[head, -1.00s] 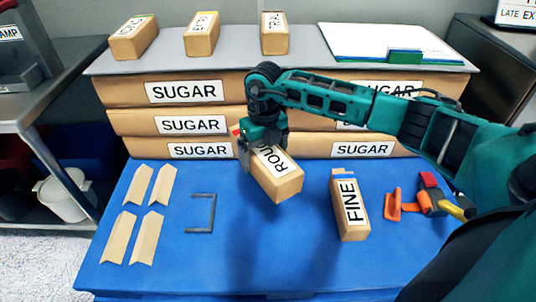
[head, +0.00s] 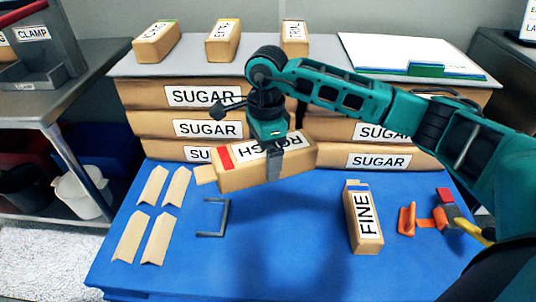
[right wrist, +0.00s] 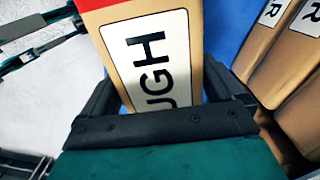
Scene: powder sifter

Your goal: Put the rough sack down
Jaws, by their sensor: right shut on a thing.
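The rough sack (head: 235,176) is a tan box-shaped bag with a red band and a white ROUGH label. My right gripper (head: 274,150) is shut on it near its middle and holds it above the blue table (head: 280,235), lying sideways and slightly tilted. In the right wrist view the rough sack (right wrist: 150,50) sits between the fingers, part of its label hidden by the gripper. My left gripper is not in view.
The FINE sack (head: 364,220) lies on the blue table at right, beside an orange-and-red tool (head: 424,218). A grey bracket (head: 215,217) and several tan paper pieces (head: 156,237) lie at left. SUGAR sacks (head: 380,160) are stacked behind. The table's front middle is clear.

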